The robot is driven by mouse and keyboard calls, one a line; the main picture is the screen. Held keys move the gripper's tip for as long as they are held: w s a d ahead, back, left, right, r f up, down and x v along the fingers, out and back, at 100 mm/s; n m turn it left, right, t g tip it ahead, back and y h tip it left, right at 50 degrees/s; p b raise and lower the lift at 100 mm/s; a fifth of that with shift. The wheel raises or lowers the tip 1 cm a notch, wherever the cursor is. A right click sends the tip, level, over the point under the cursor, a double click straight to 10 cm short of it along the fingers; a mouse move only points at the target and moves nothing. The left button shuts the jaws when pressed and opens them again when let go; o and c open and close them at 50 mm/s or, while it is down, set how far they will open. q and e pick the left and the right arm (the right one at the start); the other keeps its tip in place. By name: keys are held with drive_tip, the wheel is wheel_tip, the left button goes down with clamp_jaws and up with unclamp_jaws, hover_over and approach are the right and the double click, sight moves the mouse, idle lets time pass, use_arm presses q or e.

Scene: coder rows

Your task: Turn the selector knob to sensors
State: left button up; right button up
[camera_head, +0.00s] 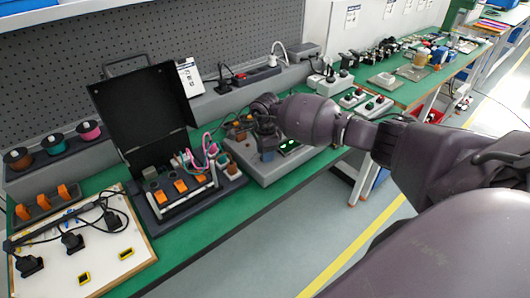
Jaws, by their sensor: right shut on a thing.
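A grey panel box (268,175) lies on the green bench, with a lit green display (290,147) on its right part. My right gripper (267,151) reaches in from the right and points down onto the panel, left of the display. It is shut on the selector knob, which is mostly hidden by the fingers. The knob's pointing direction and the labels around it are too small or covered to read. My left gripper is not in view.
Left of the panel stands an open black case (143,108) with orange parts and coloured cables. A white board (128,262) with black connectors lies further left. Spools (88,130) stand behind. Small switch boxes (375,107) sit right of the panel. Green bench is bare in front.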

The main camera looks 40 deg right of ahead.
drive_tip(key=m, duration=0.5)
drive_tip(key=shift+r+m+p, duration=0.1)
drive_tip(key=shift+m+p, duration=0.2)
drive_tip(key=shift+p, duration=0.1)
drive_tip(key=m+p, duration=0.1)
drive_tip(key=m, duration=0.3)
drive_tip(key=m+p, duration=0.1)
drive_tip(key=m, duration=0.3)
drive_tip(key=shift+p, duration=0.35)
drive_tip(key=m+p, duration=0.2)
drive_tip(key=m, duration=0.3)
drive_tip(key=shift+m+p, duration=0.35)
drive_tip(key=shift+m, duration=0.35)
drive_tip(key=o, duration=0.9)
